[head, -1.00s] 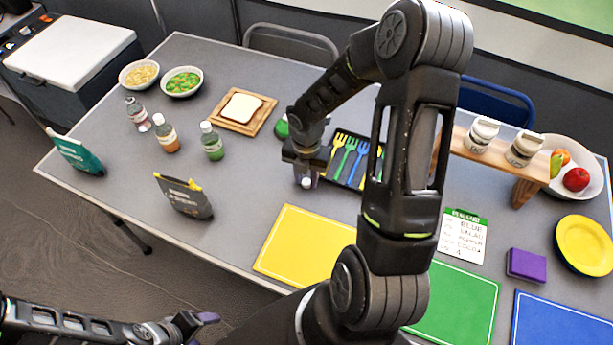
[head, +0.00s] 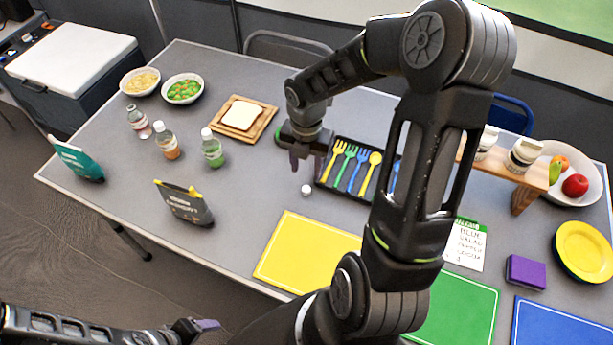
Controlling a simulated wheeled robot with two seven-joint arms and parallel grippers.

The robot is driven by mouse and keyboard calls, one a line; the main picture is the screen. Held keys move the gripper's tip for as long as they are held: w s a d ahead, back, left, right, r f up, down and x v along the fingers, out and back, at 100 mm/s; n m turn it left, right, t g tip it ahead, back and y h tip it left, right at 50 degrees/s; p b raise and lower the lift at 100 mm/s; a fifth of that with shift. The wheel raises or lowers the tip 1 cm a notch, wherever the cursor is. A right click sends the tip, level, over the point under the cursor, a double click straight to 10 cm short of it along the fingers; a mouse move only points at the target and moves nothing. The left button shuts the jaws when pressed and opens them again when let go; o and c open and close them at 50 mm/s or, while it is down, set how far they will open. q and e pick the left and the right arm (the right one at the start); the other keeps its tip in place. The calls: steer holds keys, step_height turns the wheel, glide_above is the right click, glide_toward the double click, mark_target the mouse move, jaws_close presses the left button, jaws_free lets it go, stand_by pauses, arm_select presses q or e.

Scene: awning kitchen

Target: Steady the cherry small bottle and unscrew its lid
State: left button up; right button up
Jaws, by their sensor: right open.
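Three small bottles stand upright on the table's left side in the head view. The leftmost (head: 139,122) is clear with a pale cap and looks faintly pinkish at the bottom; I cannot tell for sure that it is the cherry one. The others are an orange bottle (head: 167,141) and a green bottle (head: 212,148), both with pale caps. My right gripper (head: 306,166) is open, fingers down, well to the right of the bottles. A small white round piece (head: 306,189) lies on the table just below it. My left gripper (head: 207,325) is low at the bottom edge, its opening unclear.
A cutlery tray (head: 330,178) is beside my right gripper. A bread board (head: 262,128), two bowls (head: 140,92) (head: 199,97), a teal packet (head: 78,160) and a dark packet (head: 184,203) surround the bottles. The grey table between the dark packet and yellow mat (head: 290,255) is clear.

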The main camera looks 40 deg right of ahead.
step_height(320, 180, up, 4)
steer(key=shift+f, duration=0.1)
stand_by(0.9)
